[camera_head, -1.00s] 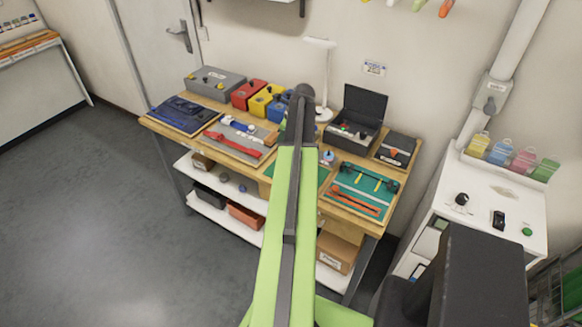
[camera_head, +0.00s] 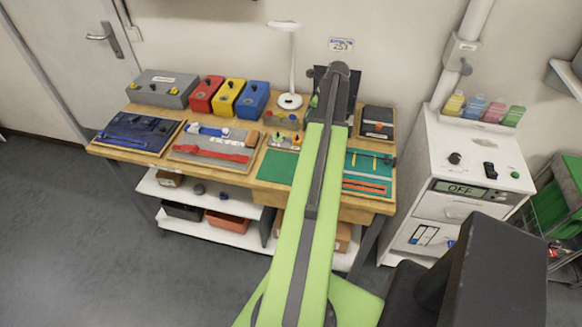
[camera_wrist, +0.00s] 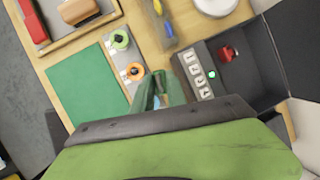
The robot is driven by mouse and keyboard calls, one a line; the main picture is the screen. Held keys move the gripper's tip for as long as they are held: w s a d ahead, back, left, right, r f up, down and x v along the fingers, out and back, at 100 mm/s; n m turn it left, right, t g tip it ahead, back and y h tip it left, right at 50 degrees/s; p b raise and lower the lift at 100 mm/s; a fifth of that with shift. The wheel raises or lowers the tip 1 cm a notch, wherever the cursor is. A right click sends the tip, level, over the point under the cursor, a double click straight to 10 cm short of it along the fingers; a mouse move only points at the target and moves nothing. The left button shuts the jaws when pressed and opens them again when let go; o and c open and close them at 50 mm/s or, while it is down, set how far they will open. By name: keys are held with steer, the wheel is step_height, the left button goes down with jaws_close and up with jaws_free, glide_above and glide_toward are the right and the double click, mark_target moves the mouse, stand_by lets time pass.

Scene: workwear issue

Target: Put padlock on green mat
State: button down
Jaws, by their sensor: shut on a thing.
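The plain green mat (camera_head: 277,167) lies on the workbench, left of my arm; it also shows in the wrist view (camera_wrist: 85,85). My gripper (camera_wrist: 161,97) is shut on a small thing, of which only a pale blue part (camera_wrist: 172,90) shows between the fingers. I cannot tell for certain whether this is the padlock. In the wrist view the gripper is right of the green mat, above the bench and beside the open black case (camera_wrist: 272,60). In the head view my arm hides the gripper and what it holds.
A grey board (camera_wrist: 123,57) with a green ring and an orange ring lies beside the mat. A red thing (camera_wrist: 228,53) is in the black case. A teal mat (camera_head: 369,162) with tools lies to the right. A white lamp (camera_head: 290,75) stands behind. The green mat's surface looks clear.

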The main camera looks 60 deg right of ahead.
steer(key=s+a+r+n+y+p, duration=0.2)
steer(key=s+a+p, duration=0.1)
steer(key=s+a, duration=0.9)
steer(key=w+a+f+b, duration=0.1)
steer(key=w+f+b, duration=0.1)
steer(key=w, duration=0.1)
steer(key=w+a+f+b, duration=0.2)
steer(key=w+b, duration=0.1)
steer(key=w, duration=0.1)
steer(key=w+a+f+b, duration=0.2)
steer(key=w, duration=0.1)
steer(key=shift+w+f, duration=0.15)
steer(key=shift+f, duration=0.25)
steer(key=shift+w+a, duration=0.1)
steer(key=shift+w, duration=0.2)
step_height(320, 180, down, 4)
steer(key=b, duration=0.4)
steer(key=shift+f+b, duration=0.2)
steer(key=shift+b, duration=0.2)
steer(key=shift+r, duration=0.25)
steer(key=shift+f, duration=0.2)
steer(key=c, duration=1.3)
jaws_free()
steer(key=shift+c, duration=0.2)
